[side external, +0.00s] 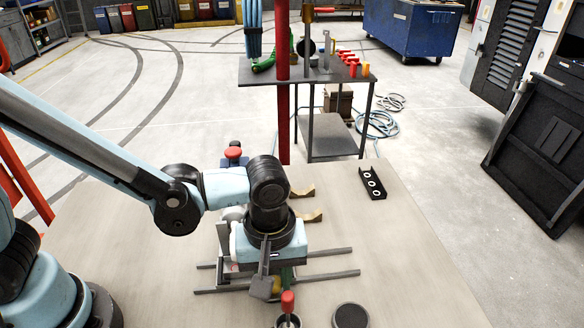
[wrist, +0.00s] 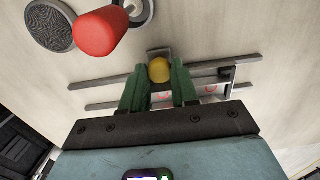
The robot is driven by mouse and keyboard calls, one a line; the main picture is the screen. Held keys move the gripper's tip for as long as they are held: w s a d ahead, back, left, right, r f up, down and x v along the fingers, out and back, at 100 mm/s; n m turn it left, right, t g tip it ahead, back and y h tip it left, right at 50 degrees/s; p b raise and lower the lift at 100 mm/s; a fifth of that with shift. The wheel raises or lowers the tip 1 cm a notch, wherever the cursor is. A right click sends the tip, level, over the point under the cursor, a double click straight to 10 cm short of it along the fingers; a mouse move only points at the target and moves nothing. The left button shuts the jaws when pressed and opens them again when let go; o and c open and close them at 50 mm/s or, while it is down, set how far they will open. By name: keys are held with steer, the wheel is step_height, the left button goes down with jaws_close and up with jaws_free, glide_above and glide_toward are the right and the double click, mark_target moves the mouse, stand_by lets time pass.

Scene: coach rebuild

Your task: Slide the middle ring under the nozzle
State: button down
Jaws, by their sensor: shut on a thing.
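My gripper (wrist: 159,76) has its green fingers on either side of a yellow round knob (wrist: 159,69) and is shut on it. A pale plate with red ring-like marks (wrist: 214,90) lies between the rails, partly hidden by a finger. A black holder with three white rings (side external: 372,183) lies on the table to the right, apart from my gripper. I cannot make out which part is the nozzle.
A red-topped handle (side external: 288,302) stands by a round metal cup near the front, close to my gripper. A dark disc (side external: 350,316) lies right of it. Two tan curved brackets (side external: 303,192) lie behind my wrist.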

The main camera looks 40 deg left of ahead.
steer(key=shift+s+a, duration=1.05)
steer(key=shift+s, duration=0.05)
steer(key=c, duration=0.8)
jaws_free()
steer(key=shift+c, duration=0.2)
step_height(320, 180, up, 12)
steer(key=shift+w, duration=0.1)
steer(key=w+a+m+t, duration=0.2)
steer(key=a+m+t, duration=0.1)
steer(key=a, duration=0.6)
steer(key=w+a+f+m+t, duration=0.1)
steer(key=a+m+t, duration=0.3)
steer(key=a, duration=0.5)
steer(key=shift+w+f+m, duration=0.2)
steer(key=shift+w+m, duration=0.55)
steer(key=shift+m, duration=0.25)
